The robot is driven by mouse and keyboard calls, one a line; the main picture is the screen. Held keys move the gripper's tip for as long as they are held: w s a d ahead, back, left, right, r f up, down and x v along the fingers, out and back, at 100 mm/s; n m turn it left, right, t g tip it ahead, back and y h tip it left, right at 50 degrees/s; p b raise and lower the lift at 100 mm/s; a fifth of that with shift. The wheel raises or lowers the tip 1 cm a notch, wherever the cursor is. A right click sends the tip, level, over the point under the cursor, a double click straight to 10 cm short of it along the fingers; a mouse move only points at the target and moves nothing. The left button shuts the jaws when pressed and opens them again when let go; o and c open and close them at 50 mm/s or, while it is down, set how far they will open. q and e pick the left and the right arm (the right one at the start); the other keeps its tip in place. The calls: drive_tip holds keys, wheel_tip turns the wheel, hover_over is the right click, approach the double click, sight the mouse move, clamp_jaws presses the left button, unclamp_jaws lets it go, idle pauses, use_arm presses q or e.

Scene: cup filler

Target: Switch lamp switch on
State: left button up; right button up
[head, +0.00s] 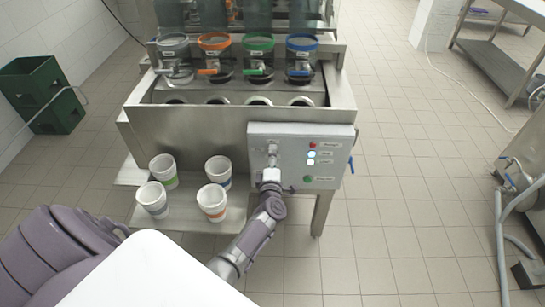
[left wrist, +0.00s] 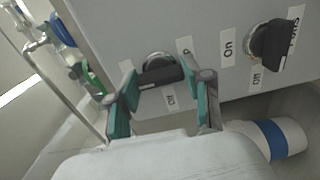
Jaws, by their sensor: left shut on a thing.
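A grey control panel (head: 325,150) is fixed on the front of the steel machine. My left gripper (head: 270,178) is at its lower left part. In the left wrist view the teal fingertips of the left gripper (left wrist: 163,88) are on both sides of a black rotary switch (left wrist: 160,75), shut on its knob. A label marked Off (left wrist: 170,98) is beside this switch. A second black rotary switch (left wrist: 268,46) is to the right, apart from the gripper, near an On label (left wrist: 228,47). The gripped switch's name is partly hidden, so I cannot read it. My right gripper is not in view.
A red light (head: 312,145), two bright lights (head: 311,158) and a green button (head: 307,179) are on the panel. Several white cups (head: 212,203) stand on the lower shelf (head: 232,222), left of my arm.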

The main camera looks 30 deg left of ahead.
use_arm(q)
drive_tip(key=shift+f, duration=0.1)
drive_tip(key=o, duration=1.2)
drive_tip(key=shift+c, duration=0.2)
drive_tip(key=shift+s+d, duration=0.1)
drive_tip(key=v, duration=1.2)
